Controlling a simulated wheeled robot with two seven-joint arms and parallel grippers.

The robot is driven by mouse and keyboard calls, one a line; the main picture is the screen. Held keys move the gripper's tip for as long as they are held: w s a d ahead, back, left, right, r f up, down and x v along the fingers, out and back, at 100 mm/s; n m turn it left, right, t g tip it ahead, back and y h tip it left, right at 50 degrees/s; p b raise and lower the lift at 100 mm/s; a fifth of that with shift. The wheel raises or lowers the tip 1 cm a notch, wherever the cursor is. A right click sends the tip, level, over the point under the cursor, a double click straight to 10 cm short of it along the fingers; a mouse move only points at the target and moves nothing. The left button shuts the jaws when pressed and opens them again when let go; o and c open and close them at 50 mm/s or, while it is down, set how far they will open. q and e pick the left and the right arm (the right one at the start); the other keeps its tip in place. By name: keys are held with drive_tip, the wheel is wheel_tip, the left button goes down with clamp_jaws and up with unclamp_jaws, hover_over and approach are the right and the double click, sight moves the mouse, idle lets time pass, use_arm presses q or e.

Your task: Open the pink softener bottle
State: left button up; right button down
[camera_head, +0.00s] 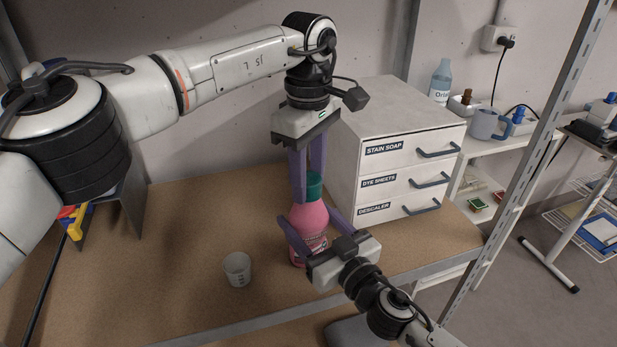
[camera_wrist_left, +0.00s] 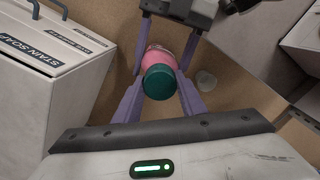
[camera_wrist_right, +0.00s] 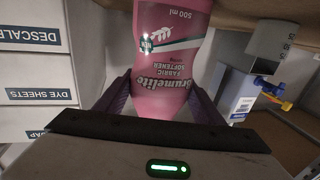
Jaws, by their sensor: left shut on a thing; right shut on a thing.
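The pink softener bottle (camera_head: 309,224) with a teal cap (camera_head: 313,186) stands upright on the brown shelf board (camera_head: 185,275). My left gripper (camera_head: 309,182) comes from above with its purple fingers on either side of the cap, shut on it. In the left wrist view the cap (camera_wrist_left: 159,82) sits between the fingertips. My right gripper (camera_head: 306,232) comes from the front right, shut on the bottle's body. In the right wrist view the bottle (camera_wrist_right: 168,75) fills the space between the fingers, and its label reads fabric softener. The bottle's far side is hidden.
A white drawer unit (camera_head: 400,150) labelled stain soap, dye sheets and descaler stands close behind on the right. A small white cup (camera_head: 237,269) stands left of the bottle. A metal rack post (camera_head: 520,165) rises at the right. The board's left part is mostly clear.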

use_arm(q)
drive_tip(key=n, duration=1.3)
drive_tip(key=shift+n, duration=0.3)
drive_tip(key=n, duration=0.6)
drive_tip(key=shift+n, duration=0.3)
drive_tip(key=n, duration=0.6)
drive_tip(key=shift+r+n, duration=0.1)
drive_tip(key=shift+n, duration=0.2)
drive_tip(key=n, duration=0.6)
drive_tip(key=shift+n, duration=0.3)
drive_tip(key=n, duration=0.8)
drive_tip(key=shift+r, duration=0.15)
